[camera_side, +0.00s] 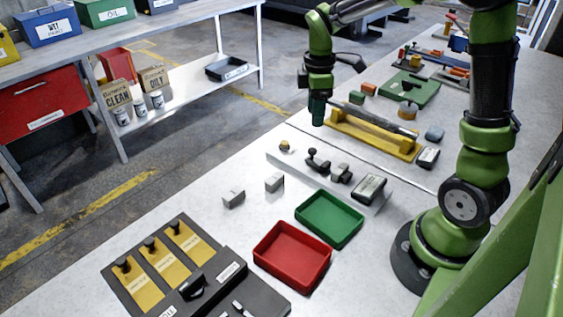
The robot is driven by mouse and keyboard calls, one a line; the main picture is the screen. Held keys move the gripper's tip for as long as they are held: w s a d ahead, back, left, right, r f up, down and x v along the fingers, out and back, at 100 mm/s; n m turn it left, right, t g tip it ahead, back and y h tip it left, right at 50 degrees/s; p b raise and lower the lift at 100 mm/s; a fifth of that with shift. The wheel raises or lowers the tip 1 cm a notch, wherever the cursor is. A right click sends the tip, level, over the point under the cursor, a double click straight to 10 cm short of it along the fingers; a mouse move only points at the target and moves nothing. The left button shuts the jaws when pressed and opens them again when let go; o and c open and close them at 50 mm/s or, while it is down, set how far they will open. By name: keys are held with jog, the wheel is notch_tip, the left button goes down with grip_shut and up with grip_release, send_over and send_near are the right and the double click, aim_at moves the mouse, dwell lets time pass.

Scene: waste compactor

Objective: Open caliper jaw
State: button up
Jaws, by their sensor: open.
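A caliper-like tool lies on the pale table, with a long flat light-grey bar (290,163). Dark jaw-like parts (318,160) stand near the bar's middle, with another dark block (341,172) to their right. A box with a pale label or display (370,187) sits at the bar's right end. The gap between the jaw parts is too small to judge. My gripper (318,117) points down above and behind the bar, apart from it. It is open with nothing visible in it; its fingers look nearly edge-on.
A yellow stand (372,137) holding a long metal bar is right of my gripper. Green (330,232) and red (303,280) trays lie in front of the tool. Two grey blocks (234,198) stand left of the trays. A dark board (165,262) with yellow panels lies front left.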

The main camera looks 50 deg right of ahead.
notch_tip(320, 180, up, 6)
dwell(0.5)
jog(key=s+a+r+m+t+y, duration=0.2)
jog(key=s+a+m+t, duration=0.5)
jog(key=s+a+m, duration=0.4)
jog(key=shift+s+a+r+m, duration=0.15)
jog(key=shift+s+r+m, duration=0.35)
jog(key=shift+s+m, duration=0.6)
